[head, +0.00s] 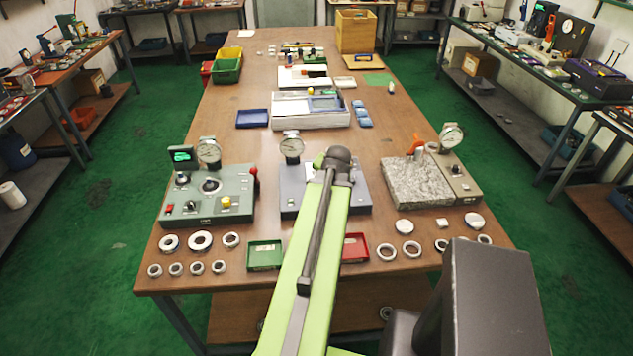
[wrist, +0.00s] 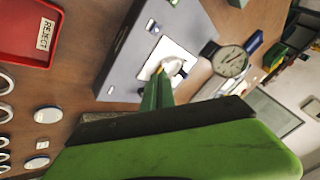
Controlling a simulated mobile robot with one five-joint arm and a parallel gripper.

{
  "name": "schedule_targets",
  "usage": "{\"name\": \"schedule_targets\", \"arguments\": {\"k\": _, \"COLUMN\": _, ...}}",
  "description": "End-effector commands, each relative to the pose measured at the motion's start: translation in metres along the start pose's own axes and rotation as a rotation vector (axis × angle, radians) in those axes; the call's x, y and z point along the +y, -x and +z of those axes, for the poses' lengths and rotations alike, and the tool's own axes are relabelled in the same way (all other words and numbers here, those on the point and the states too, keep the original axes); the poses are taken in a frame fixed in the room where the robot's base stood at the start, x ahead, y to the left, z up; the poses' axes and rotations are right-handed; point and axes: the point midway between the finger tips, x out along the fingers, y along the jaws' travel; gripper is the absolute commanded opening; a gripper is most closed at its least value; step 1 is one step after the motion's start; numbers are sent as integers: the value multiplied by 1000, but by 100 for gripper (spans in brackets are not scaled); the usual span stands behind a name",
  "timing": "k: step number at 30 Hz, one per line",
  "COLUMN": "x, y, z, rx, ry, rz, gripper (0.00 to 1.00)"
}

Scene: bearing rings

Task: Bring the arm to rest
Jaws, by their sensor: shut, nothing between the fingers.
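My arm reaches forward over the near half of the table in the head view, with its dark end joint above the middle grey gauge box (head: 291,197). My gripper is hidden behind the arm there. In the wrist view my gripper (wrist: 158,92) shows its green fingers shut and empty, pointing at the white plate (wrist: 170,60) on top of the grey box. I cannot tell whether the fingertips touch anything. A dial gauge (wrist: 230,61) stands close beside the fingers; it also shows in the head view (head: 291,146).
A green gauge box (head: 236,199) stands left, a granite block (head: 418,182) with a dial right. A green tray (head: 264,254) and a red reject tray (head: 355,247) lie near the front edge. Several rings (head: 200,240) lie on both sides. Bare table (head: 240,140) shows behind the green box.

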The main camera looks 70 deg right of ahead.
Motion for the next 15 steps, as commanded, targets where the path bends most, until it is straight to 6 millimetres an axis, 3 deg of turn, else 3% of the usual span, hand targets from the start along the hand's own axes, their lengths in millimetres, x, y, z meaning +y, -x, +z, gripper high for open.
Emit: {"name": "schedule_targets", "arguments": {"k": 15, "x": 5, "y": -1, "z": -7, "rx": 5, "ry": -9, "rz": 5, "gripper": 0}}
